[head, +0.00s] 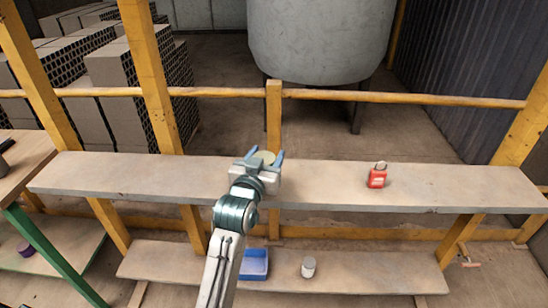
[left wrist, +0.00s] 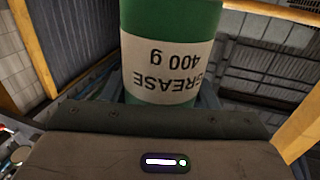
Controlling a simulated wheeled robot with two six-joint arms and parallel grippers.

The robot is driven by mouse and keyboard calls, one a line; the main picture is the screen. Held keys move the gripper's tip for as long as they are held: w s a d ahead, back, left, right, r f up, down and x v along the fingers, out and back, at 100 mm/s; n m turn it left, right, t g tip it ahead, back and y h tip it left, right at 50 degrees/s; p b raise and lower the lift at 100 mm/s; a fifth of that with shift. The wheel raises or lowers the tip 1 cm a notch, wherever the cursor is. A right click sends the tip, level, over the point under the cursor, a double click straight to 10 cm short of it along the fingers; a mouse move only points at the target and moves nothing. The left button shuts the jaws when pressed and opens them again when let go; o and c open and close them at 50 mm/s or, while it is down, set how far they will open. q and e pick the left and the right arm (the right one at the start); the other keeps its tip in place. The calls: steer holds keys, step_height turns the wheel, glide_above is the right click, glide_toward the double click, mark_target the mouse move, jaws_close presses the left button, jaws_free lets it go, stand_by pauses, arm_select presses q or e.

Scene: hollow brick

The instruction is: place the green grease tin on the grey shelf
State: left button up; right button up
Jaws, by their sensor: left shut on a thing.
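The green grease tin (left wrist: 160,52) has a cream label that reads upside down in the left wrist view. My left gripper (head: 264,160) is shut on it, with the tin between its fingers. In the head view only the pale top of the tin (head: 264,156) shows between the blue fingertips; the gripper hides the rest. The gripper is over the middle of the long grey shelf (head: 120,178). I cannot tell whether the tin touches the shelf. My right gripper is not in view.
A red padlock (head: 377,179) stands on the shelf to the right. A lower board (head: 370,272) holds a blue bin (head: 254,263) and a small grey-white can (head: 308,267). Yellow posts and a rail (head: 420,98) stand behind the shelf. The shelf's left part is clear.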

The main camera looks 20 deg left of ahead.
arm_select(q)
steer(key=w+f, duration=0.1)
steer(key=w+f+p, duration=0.1)
steer(key=w+f, duration=0.1)
steer(key=shift+w+d, duration=0.2)
steer(key=shift+d, duration=0.2)
steer(key=shift+f+p, duration=0.25)
steer(key=shift+p, duration=0.05)
steer(key=shift+f, duration=0.2)
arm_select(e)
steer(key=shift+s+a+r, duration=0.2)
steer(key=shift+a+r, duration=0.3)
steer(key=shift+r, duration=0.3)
arm_select(q)
steer(key=o, duration=1.3)
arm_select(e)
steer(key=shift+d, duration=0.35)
